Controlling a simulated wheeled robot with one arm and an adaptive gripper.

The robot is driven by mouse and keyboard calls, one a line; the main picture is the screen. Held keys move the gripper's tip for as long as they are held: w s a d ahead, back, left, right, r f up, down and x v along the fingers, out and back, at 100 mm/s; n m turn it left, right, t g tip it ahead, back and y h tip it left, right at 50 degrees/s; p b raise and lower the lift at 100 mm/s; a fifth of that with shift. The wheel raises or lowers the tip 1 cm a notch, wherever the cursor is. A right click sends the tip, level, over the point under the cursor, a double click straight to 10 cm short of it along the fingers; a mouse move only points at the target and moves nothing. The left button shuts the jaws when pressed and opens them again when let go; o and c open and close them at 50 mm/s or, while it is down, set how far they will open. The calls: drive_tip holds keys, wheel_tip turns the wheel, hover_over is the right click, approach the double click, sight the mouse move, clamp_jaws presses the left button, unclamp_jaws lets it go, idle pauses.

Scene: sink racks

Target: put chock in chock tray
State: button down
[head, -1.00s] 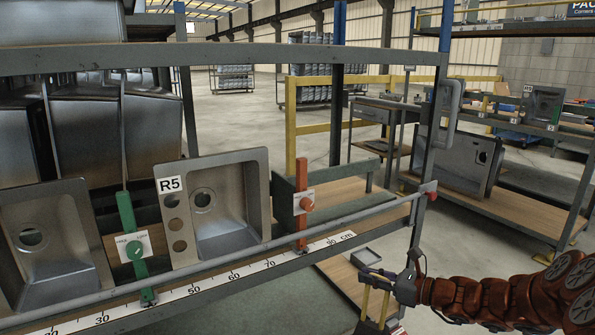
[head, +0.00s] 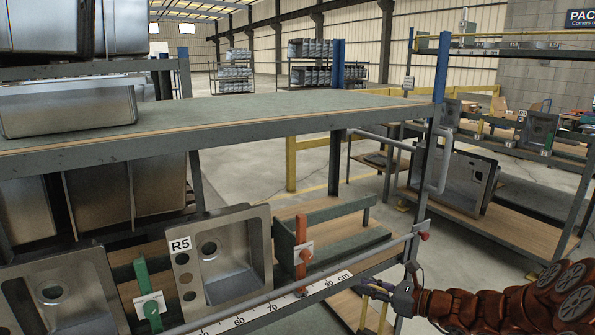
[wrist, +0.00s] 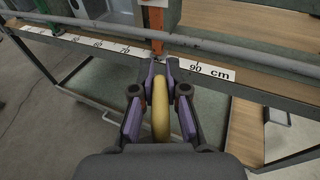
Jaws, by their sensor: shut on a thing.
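A yellow, rounded object (wrist: 161,115), which I take to be the chock, is upright between the fingers of my gripper (wrist: 160,80) in the wrist view. The gripper is shut on it, and the fingers hide part of it. I cannot make out the chock tray for certain in the current views.
The ruler strip (head: 250,316) and grey rail (head: 330,272) run along the shelf front. A red upright stop (head: 300,250) and a green one (head: 148,295) stand there beside the R5 sink (head: 222,255). A blue-topped post (head: 437,80) rises behind my gripper.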

wheel_tip(320, 180, up, 12)
drive_tip(key=p, duration=1.4)
drive_tip(key=shift+s+a+f, duration=0.1)
drive_tip(key=shift+f, duration=0.05)
